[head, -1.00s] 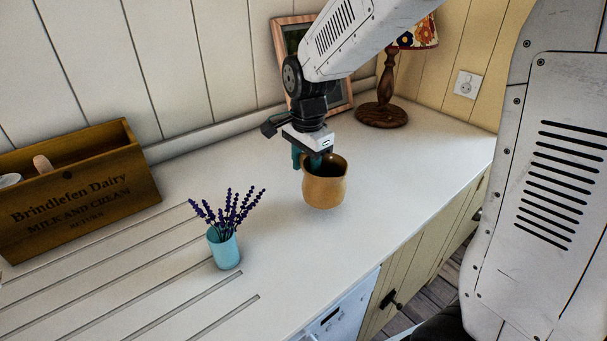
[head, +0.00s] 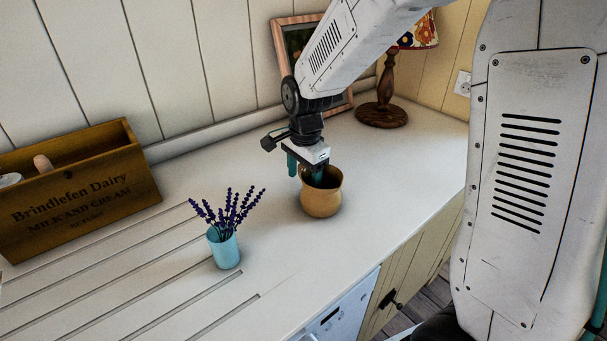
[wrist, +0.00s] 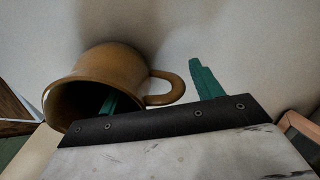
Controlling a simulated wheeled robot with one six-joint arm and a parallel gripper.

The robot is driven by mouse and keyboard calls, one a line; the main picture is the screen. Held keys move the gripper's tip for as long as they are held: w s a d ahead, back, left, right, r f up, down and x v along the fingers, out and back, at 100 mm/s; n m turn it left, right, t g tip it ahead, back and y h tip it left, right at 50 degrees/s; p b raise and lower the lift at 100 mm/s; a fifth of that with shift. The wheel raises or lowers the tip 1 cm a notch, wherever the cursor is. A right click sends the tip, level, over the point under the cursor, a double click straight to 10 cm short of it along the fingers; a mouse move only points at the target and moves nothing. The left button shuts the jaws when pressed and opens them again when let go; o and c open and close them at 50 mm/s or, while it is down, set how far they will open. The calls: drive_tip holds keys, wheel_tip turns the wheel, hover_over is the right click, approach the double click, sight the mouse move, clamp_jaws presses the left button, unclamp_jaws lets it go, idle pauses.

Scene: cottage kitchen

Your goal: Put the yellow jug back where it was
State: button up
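The yellow jug (head: 321,200), ochre and round-bellied, stands upright on the white counter, right of the lavender cup. My gripper (head: 305,173) is above its rim, pointing down, with its green fingers spread apart. In the wrist view, one finger of my gripper (wrist: 158,92) reaches into the mouth of the jug (wrist: 110,65), and the other is outside, beyond the handle (wrist: 170,90). The jug wall and handle lie between the fingers, with a gap visible between the handle and the outer finger.
A turquoise cup of lavender (head: 224,249) stands to the left. A wooden dairy crate (head: 80,205) is at the far left. A picture frame (head: 283,45) and a lamp (head: 382,113) are behind. The counter's front edge lies right of the jug.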

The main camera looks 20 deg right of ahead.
drive_tip(key=r, duration=1.2)
drive_tip(key=shift+s, duration=0.25)
drive_tip(key=s+d+r+n, duration=0.1)
drive_tip(key=s+d+n, duration=0.1)
drive_tip(key=s+n, duration=0.5)
drive_tip(key=s+d+n, duration=0.3)
drive_tip(key=s+n, duration=0.4)
drive_tip(key=s, duration=1.3)
drive_tip(key=shift+r+t, duration=0.3)
drive_tip(key=shift+r, duration=0.1)
